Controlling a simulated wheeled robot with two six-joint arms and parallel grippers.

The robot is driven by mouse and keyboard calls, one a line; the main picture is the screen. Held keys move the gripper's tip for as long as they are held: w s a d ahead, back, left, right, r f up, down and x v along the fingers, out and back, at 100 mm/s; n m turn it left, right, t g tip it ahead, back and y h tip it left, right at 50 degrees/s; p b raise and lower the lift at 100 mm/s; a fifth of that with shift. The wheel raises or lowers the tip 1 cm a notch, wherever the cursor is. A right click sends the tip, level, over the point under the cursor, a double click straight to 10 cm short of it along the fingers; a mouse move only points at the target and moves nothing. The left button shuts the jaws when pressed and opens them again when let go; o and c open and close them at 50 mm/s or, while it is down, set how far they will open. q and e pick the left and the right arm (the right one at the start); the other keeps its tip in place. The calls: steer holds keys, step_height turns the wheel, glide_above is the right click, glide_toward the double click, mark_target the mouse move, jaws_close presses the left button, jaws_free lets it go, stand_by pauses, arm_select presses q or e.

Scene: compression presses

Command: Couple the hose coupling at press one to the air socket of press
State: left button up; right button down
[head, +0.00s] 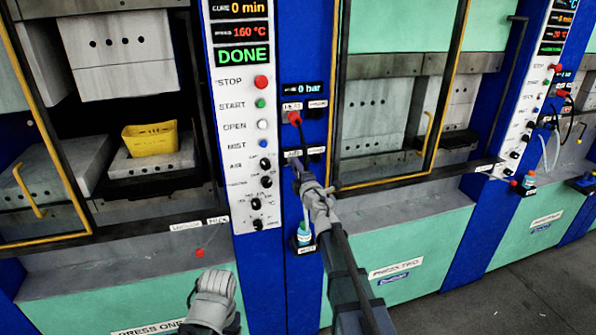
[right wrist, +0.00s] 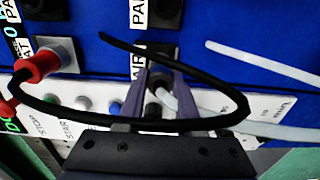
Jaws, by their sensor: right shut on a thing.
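My right gripper (head: 298,168) reaches up to the blue column right of press one's panel, by the AIR label (head: 292,153). In the right wrist view its purple fingers (right wrist: 160,92) are shut on the small dark hose coupling (right wrist: 157,84), with a pale hose (right wrist: 205,117) running off to the right. The coupling is right by the dark air socket (right wrist: 158,50) beside the AIR label; whether it is seated or just in front, I cannot tell. My left gripper (head: 212,300) is low at press one's front; its fingers do not show.
A red plug (head: 294,118) with a black cable (right wrist: 215,75) sits above; the cable loops across the right wrist view around the fingers. A bottle (head: 304,236) stands in a holder below. Press one (head: 125,55) is open with a yellow part (head: 150,139) inside.

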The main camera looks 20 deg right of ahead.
steer(key=shift+w, duration=0.4)
steer(key=shift+c, duration=2.3)
jaws_free()
steer(key=s, duration=0.7)
steer(key=shift+s, duration=0.4)
steer(key=shift+d, duration=0.1)
